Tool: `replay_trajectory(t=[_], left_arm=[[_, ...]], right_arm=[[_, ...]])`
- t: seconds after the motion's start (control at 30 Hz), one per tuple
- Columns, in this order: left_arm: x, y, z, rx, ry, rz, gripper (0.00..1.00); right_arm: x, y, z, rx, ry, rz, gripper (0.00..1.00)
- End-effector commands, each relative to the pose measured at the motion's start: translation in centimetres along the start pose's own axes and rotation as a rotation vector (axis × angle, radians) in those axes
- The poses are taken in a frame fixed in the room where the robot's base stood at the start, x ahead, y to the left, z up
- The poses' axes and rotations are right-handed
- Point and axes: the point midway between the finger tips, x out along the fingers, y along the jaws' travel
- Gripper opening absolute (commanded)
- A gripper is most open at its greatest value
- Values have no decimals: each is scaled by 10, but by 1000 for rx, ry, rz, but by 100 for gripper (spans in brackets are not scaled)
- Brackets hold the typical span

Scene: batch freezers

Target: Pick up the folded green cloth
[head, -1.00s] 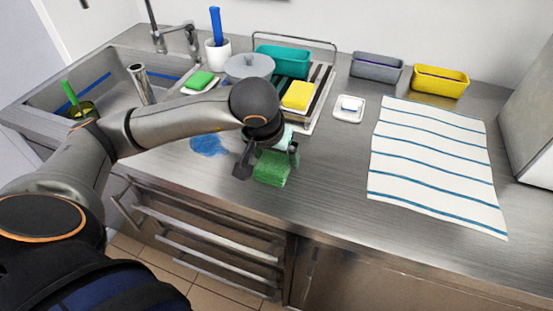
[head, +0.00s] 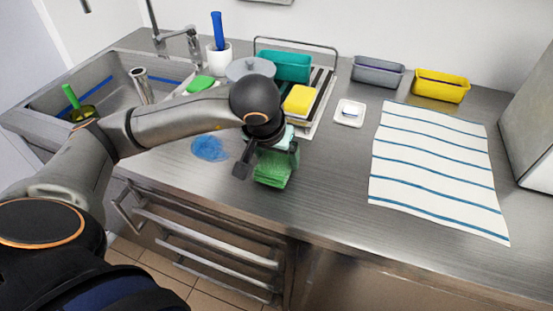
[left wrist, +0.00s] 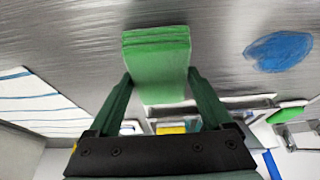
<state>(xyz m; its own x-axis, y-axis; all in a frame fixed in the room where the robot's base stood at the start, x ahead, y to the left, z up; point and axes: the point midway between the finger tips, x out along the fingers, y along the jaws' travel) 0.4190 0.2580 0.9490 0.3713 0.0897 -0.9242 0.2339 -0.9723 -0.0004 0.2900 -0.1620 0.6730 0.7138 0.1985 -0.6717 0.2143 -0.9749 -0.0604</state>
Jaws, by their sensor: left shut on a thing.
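The folded green cloth (head: 272,172) is near the front edge of the steel counter, at the centre of the head view. In the left wrist view the cloth (left wrist: 158,55) shows its stacked folded layers and sits between the two fingers. My left gripper (head: 268,158) is shut on it, with a dark green finger (left wrist: 205,98) on each side. The gripper and wrist hide the cloth's far part in the head view. I cannot tell whether the cloth still touches the counter. My right gripper is not in view.
A rack with a yellow sponge (head: 299,100) and a teal bin (head: 286,66) stands behind. A small white dish (head: 350,113) and a striped towel (head: 437,175) lie right. The sink (head: 110,75) is left.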

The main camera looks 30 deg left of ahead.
Motion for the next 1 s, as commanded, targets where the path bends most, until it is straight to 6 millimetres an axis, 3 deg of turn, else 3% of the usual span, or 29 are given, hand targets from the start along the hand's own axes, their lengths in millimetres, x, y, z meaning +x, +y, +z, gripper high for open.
replay_trajectory(t=[0.13,0.37,0.43,0.63,1.0], left_arm=[[-22,0,-10,-1,9,3,29],[-97,-10,14,2,13,2,29],[-111,-15,32,4,11,0,29],[-120,-18,44,1,11,1,29],[-142,-24,65,-1,8,1,29]], right_arm=[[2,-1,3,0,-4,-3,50],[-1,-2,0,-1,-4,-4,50],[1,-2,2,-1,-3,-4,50],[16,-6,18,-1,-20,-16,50],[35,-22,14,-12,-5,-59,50]])
